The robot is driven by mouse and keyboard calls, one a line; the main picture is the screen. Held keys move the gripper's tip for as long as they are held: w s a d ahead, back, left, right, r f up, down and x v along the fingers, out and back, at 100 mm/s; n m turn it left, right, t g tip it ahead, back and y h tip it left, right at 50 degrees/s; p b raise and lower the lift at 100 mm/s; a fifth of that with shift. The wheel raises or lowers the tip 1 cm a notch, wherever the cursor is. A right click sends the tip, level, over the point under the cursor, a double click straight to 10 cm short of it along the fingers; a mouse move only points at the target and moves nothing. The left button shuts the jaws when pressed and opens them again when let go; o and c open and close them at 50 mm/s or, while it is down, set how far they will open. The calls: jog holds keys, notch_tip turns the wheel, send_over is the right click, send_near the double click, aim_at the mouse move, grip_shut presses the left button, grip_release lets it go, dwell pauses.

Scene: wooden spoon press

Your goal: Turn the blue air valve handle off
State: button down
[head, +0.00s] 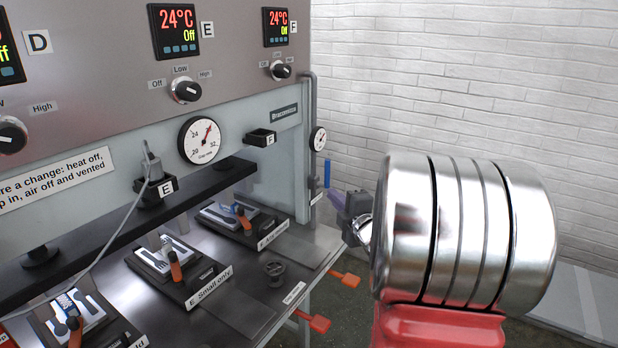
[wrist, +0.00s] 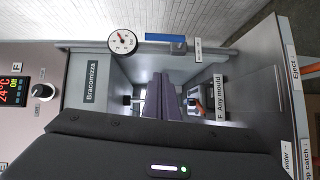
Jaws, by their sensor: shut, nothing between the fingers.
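The blue air valve handle (head: 327,173) is a short bar on the right end of the press. It stands upright, in line with the grey pipe (head: 309,150). In the wrist view the handle (wrist: 166,38) lies along the pipe, right of the gauge. My gripper (head: 338,201) has purple fingers, shut and empty. In the head view the fingertips appear just below the handle's lower end; contact cannot be told. In the wrist view my gripper (wrist: 166,92) is in the middle, with the handle beyond its tips toward the top, apart in the picture.
A small air gauge (head: 318,138) sits by the pipe and shows in the wrist view (wrist: 122,41). Moulds labelled F (head: 240,212) and E (head: 165,257) lie on the bench. Orange handles (head: 345,279) stick out at its front. Free room lies toward the white brick wall (head: 450,80).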

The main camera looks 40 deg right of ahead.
jog(key=shift+s+d+f+n+t+y, duration=0.2)
jog(key=shift+s+d+n+t, duration=0.1)
jog(key=shift+d+n, duration=0.15)
jog(key=shift+s+d+f+n+t+y, duration=0.15)
jog(key=shift+s+d+n+t, duration=0.1)
jog(key=shift+d+n, duration=0.15)
jog(key=shift+w, duration=0.15)
jog(key=d+x, duration=0.3)
jog(key=x, duration=0.9)
